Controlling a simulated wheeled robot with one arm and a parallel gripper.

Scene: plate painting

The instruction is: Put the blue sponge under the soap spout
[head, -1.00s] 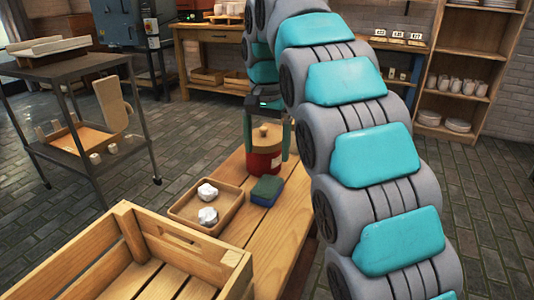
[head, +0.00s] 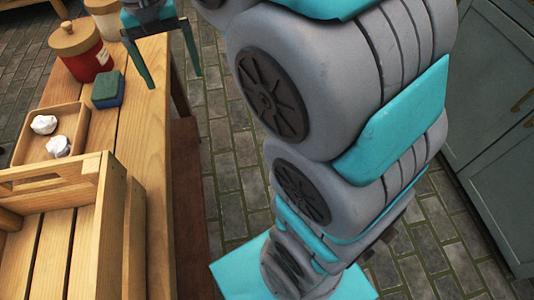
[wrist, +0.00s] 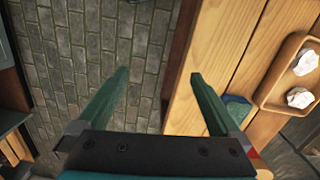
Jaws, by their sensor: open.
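The sponge (head: 107,94) is a small block with a green top and blue sides. It lies on the wooden bench (head: 119,134), between the red jar and the small tray. In the wrist view the sponge (wrist: 237,104) is partly hidden behind the right finger. My gripper (head: 174,81) is open and empty, to the right of the sponge and apart from it, at the bench's right edge. In the wrist view my gripper (wrist: 159,73) has its fingers spread, with floor and the bench edge between them. I see no soap spout in these frames.
A red jar (head: 91,66) with a wooden lid and a pale jar (head: 106,24) stand behind the sponge. A small tray (head: 76,116) holds two white crumpled lumps. A slatted crate (head: 85,240) is in front.

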